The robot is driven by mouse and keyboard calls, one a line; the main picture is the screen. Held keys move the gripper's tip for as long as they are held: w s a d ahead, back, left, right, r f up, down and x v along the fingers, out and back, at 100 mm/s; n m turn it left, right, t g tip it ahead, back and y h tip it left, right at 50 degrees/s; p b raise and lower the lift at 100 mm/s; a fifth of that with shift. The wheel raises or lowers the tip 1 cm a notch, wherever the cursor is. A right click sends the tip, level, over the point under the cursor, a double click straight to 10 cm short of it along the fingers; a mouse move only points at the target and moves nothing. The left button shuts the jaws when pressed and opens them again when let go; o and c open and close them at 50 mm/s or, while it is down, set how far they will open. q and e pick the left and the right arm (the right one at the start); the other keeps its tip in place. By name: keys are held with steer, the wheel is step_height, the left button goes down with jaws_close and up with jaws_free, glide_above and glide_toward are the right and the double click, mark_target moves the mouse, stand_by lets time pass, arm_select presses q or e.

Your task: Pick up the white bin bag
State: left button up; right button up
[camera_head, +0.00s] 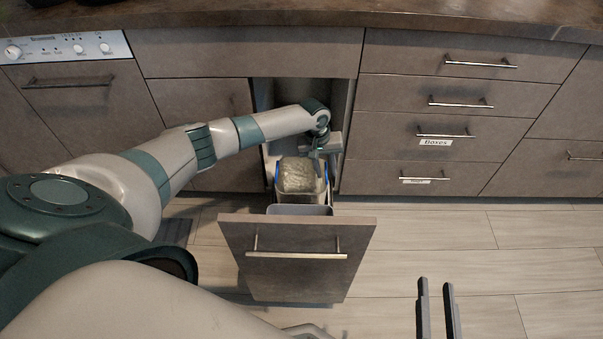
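A pale greyish bin bag (299,174) sits bunched up in a bin inside the pulled-out drawer (297,262). Blue edging shows at the bag's sides. My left gripper (320,168) points down at the right edge of the bag, inside the cabinet opening. Its fingertips are small and partly merged with the bag, so I cannot tell whether they are apart or touch it. My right gripper (437,312) is at the lower right, over the floor. Its two dark fingers are apart with nothing between them.
Drawers with metal handles, one labelled "Boxes" (435,142), stand to the right of the opening. An oven-like panel (68,47) is at the upper left. A dark countertop (300,13) runs along the top. The wooden floor (480,250) at the right is clear.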

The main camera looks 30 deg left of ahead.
arm_select(q)
steer(key=shift+c, duration=0.4)
jaws_close()
steer(key=shift+r, duration=0.15)
